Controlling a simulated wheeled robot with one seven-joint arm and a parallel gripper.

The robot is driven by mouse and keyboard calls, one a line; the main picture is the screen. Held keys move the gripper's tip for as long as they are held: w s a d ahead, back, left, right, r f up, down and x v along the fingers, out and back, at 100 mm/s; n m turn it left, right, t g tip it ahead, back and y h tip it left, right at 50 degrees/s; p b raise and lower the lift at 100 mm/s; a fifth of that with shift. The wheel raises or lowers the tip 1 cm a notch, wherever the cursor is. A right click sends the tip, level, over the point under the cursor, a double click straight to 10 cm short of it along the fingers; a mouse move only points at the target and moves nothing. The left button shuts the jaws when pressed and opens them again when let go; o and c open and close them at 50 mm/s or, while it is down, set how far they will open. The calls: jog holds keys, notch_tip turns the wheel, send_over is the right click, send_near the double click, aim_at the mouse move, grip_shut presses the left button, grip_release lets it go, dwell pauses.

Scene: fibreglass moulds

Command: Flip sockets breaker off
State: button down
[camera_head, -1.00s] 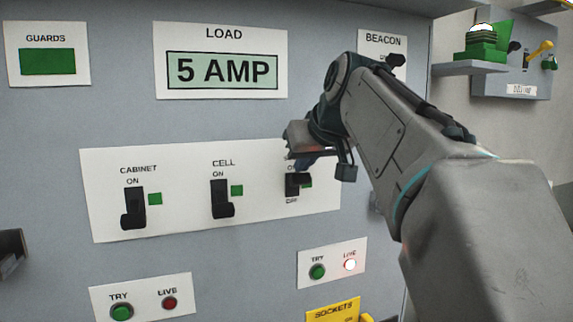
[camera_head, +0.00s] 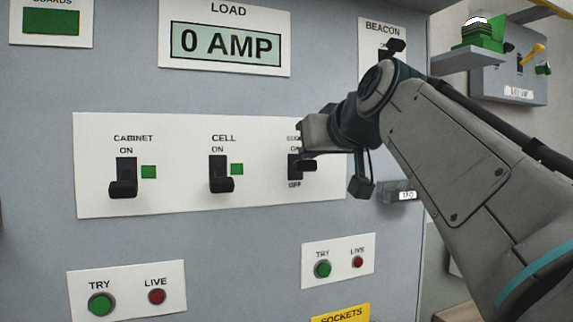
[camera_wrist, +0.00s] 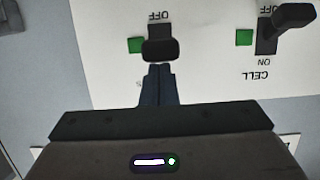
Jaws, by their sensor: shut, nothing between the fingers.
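The sockets breaker (camera_head: 294,168) is the rightmost of three black switches on a white panel, its name label mostly hidden behind my gripper. In the wrist view, which is upside down, its black handle (camera_wrist: 160,50) stands right in front of the fingertips, with the OFF label beyond and a green square beside it. I cannot tell for sure whether the handle is fully at OFF. My gripper (camera_head: 306,148) is shut and empty, at the upper side of the handle; in the wrist view the fingertips (camera_wrist: 160,69) touch or nearly touch it.
The cell breaker (camera_head: 221,175) and cabinet breaker (camera_head: 125,178) stand to the left with levers low. The load display (camera_head: 226,43) reads 0 AMP. Below, a live lamp (camera_head: 357,262) is dark red beside a green try button (camera_head: 322,269). A beacon switch (camera_head: 392,47) is upper right.

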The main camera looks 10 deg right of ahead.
aim_at(310, 164)
jog(key=shift+s+f+t+y+b, duration=0.2)
jog(key=shift+f+t+b, duration=0.85)
jog(key=shift+b, duration=2.05)
jog(key=shift+s+f+t+y+b, duration=0.2)
jog(key=shift+f+t+b, duration=0.85)
jog(key=shift+b, duration=2.05)
jog(key=shift+r+p, duration=0.4)
jog(key=shift+r, duration=0.35)
